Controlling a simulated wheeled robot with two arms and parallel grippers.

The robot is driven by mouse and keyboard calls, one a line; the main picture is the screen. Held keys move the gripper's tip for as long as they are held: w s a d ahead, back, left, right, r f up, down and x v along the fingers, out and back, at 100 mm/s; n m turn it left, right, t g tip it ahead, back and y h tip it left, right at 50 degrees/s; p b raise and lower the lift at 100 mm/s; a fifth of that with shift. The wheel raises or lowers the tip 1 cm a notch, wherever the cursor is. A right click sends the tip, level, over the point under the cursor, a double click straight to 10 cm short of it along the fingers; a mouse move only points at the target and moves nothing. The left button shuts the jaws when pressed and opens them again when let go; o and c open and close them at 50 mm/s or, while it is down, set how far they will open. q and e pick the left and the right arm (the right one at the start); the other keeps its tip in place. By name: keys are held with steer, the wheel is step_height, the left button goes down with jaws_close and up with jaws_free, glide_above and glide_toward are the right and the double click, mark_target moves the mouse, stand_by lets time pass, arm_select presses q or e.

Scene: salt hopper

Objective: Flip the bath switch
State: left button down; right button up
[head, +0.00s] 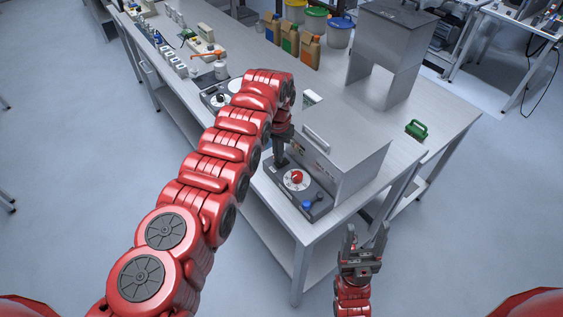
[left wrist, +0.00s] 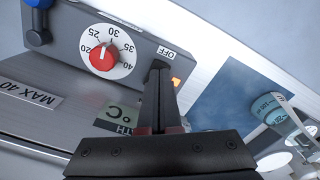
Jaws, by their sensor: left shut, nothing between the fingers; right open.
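The steel bath (head: 350,145) stands on the bench, with a dark grey control panel (left wrist: 150,45) along its front. The panel carries a red dial (head: 297,177) on a white numbered plate; the dial also shows in the left wrist view (left wrist: 103,57). My left gripper (head: 280,162) is shut and empty, its fingertips at the panel end by the OFF label (left wrist: 167,53). A small orange part (left wrist: 176,81) shows beside the fingertips. The fingers hide most of the switch area, so contact and switch position cannot be told. My right gripper (head: 366,238) is open and empty in front of the bench.
A blue tap handle (head: 307,205) sits at the panel's near end. A green object (head: 416,129) lies right of the bath. Floor in front is clear.

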arm_select(q)
steer(key=shift+s+f+b, duration=0.1)
steer(key=shift+f+b, duration=0.7)
steer(key=shift+f, duration=0.05)
steer(key=shift+r, duration=0.15)
steer(key=shift+r+p, duration=1.85)
steer(key=shift+r, duration=1.55)
